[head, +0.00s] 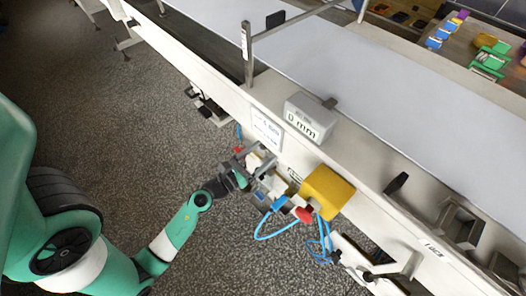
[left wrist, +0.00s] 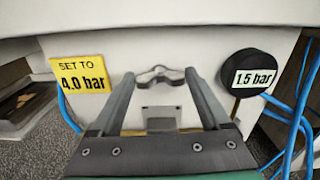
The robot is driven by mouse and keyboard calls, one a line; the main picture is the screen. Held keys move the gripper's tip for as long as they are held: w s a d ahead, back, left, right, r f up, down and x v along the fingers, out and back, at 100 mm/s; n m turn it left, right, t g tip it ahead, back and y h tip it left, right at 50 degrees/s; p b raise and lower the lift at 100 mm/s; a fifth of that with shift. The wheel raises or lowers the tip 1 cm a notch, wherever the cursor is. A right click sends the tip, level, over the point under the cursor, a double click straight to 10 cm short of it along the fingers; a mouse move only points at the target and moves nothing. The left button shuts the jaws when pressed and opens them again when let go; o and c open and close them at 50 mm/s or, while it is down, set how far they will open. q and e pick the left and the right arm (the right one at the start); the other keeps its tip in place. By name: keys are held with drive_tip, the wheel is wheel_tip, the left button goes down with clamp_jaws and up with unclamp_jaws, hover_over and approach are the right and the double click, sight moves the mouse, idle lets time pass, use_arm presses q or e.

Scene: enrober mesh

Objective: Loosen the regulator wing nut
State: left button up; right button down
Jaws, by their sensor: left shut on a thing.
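The regulator wing nut (left wrist: 160,75), a grey two-winged piece, shows in the left wrist view in front of a pale panel. My left gripper (left wrist: 159,78) is shut on it, one finger at each wing. A round black gauge (left wrist: 253,73) to its right reads 1.5 bar. A yellow sign (left wrist: 80,74) to its left says SET TO 4.0 bar. In the head view my left gripper (head: 250,160) is at the machine's side, and I cannot make out the wing nut there. My right gripper is in neither view.
A yellow box (head: 327,192), a red part (head: 302,214) and looped blue hoses (head: 275,233) are right of the gripper. A grey display (head: 309,116) reading 0 mm sits above on the machine's edge. The speckled floor (head: 140,130) at left is mostly clear.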

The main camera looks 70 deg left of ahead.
use_arm(q)
drive_tip(key=n+p, duration=0.2)
drive_tip(key=n, duration=0.4)
drive_tip(key=n+p, duration=0.3)
drive_tip(key=n, duration=0.4)
drive_tip(key=shift+s+a+n, duration=0.1)
drive_tip(key=shift+a+n, duration=0.1)
drive_tip(key=shift+n, duration=0.1)
drive_tip(key=shift+f+n+p, duration=0.15)
drive_tip(key=shift+n+p, duration=0.6)
drive_tip(key=shift+n, duration=1.05)
drive_tip(key=o, duration=1.2)
drive_tip(key=shift+s, duration=0.1)
